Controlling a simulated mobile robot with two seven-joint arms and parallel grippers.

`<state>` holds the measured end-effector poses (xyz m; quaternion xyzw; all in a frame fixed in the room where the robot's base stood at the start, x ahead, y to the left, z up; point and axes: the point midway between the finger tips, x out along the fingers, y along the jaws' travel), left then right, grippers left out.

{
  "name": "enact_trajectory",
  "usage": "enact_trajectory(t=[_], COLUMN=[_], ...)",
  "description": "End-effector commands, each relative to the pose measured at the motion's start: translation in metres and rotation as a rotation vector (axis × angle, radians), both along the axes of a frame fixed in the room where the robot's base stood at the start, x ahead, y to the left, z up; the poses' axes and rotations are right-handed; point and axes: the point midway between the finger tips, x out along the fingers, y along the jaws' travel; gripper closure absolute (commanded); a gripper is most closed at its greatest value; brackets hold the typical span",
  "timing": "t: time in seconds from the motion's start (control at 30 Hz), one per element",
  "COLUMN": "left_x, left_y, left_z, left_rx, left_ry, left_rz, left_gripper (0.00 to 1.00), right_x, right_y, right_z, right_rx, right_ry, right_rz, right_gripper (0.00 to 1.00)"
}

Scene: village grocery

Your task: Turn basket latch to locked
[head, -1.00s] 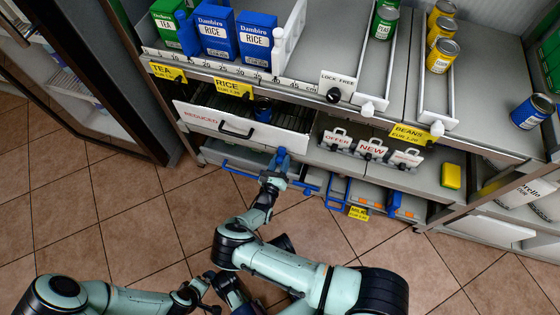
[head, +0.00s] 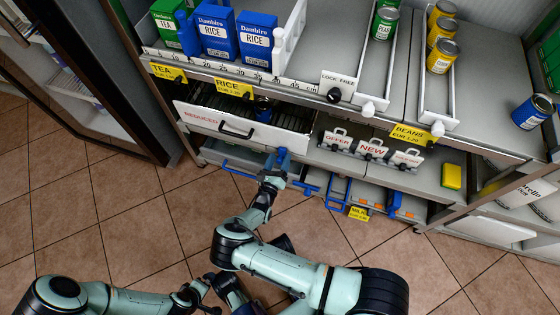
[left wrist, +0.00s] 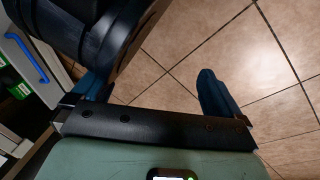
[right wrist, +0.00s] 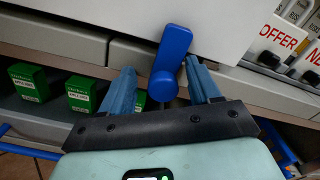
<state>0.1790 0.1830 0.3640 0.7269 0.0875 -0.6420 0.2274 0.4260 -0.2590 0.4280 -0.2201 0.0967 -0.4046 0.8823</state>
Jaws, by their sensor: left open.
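The blue latch (right wrist: 171,62) shows in the right wrist view. It has a round hub low down and a lever that points up and slightly right, against the white drawer front. My right gripper (right wrist: 161,76) is open, with one finger on each side of the latch and a gap visible on both sides. In the head view my right gripper (head: 277,160) is at the lower right corner of the drawer and largely hides the latch. My left gripper (left wrist: 150,82) is open and empty above the tiled floor.
The white drawer (head: 240,129) with a black handle is partly out above the lower shelf. Blue-handled baskets (head: 338,192) stand to the right of my right gripper. Green boxes (right wrist: 90,93) stand on the lower shelf. The tiled floor (head: 90,200) at left is clear.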

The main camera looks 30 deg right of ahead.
Motion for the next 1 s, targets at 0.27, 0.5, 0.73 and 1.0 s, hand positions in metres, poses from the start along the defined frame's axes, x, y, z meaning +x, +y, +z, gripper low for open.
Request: enact_trajectory(t=[0.27,0.5,0.73,1.0], left_x=[0.004,0.024,0.037,0.032], left_y=[-0.001,-0.003,-0.006,-0.008], left_z=[0.005,0.024,0.037,0.038], left_rx=[0.001,0.004,0.006,-0.001], left_ry=[-0.015,-0.081,-0.127,-0.112], left_rz=[-0.001,-0.004,-0.006,-0.011], left_gripper=[0.00,0.00,0.00,0.00], right_x=[-0.008,-0.041,-0.071,-0.087], right_y=[0.009,0.047,0.083,0.101], right_z=[-0.001,0.000,0.000,-0.001], right_rx=[0.004,0.003,0.000,0.000], right_ry=[0.003,0.002,0.002,0.000], right_rz=[0.001,0.003,0.003,0.001], right_gripper=[0.41,0.41,0.41,0.41])
